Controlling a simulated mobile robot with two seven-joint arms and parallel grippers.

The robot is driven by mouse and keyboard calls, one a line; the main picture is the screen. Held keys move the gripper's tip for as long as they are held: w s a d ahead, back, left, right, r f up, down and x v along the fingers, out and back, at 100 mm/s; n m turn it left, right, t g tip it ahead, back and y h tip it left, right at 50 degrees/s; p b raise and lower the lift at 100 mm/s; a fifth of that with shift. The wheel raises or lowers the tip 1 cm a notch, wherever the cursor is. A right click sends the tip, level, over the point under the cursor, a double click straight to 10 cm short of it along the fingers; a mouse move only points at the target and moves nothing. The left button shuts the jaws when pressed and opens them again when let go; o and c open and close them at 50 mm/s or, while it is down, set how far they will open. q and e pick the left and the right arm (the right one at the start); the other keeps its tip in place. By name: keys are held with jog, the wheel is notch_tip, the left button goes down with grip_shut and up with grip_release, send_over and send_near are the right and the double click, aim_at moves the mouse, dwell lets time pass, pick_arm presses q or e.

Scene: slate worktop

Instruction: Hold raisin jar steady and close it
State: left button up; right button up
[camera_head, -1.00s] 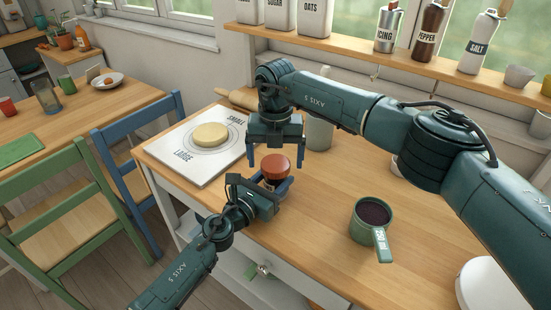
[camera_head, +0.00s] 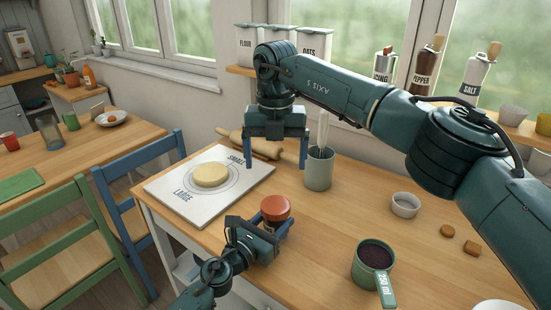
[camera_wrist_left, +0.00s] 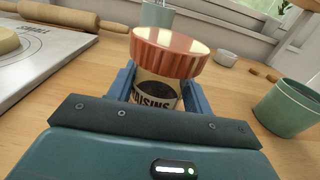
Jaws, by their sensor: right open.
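The raisin jar (camera_wrist_left: 155,95) has a label reading "RAISINS" and dark contents. It stands on the worktop, and its orange-red ribbed lid (camera_head: 275,208) sits on top; I cannot tell how tightly it is screwed. The lid fills the middle of the left wrist view (camera_wrist_left: 168,52). My left gripper (camera_head: 273,225) has its blue fingers on both sides of the jar body, below the lid, and is shut on it. My right gripper (camera_head: 275,163) points down, open and empty, above and behind the lid, clear of it.
A white board (camera_head: 173,195) with a dough disc (camera_head: 211,175) lies left of the jar. A rolling pin (camera_head: 255,146) and a utensil pot (camera_head: 318,170) are behind. A green measuring cup (camera_head: 361,270) and small white bowl (camera_head: 405,205) stand right. Worktop between is free.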

pick_arm(q)
jog(key=o, duration=0.5)
jog(key=shift+s+a, duration=0.3)
jog(key=shift+s, duration=0.1)
jog(key=v, duration=1.1)
jog(key=shift+s+f, duration=0.1)
jog(key=shift+s+a, duration=0.3)
jog(key=shift+s, duration=0.05)
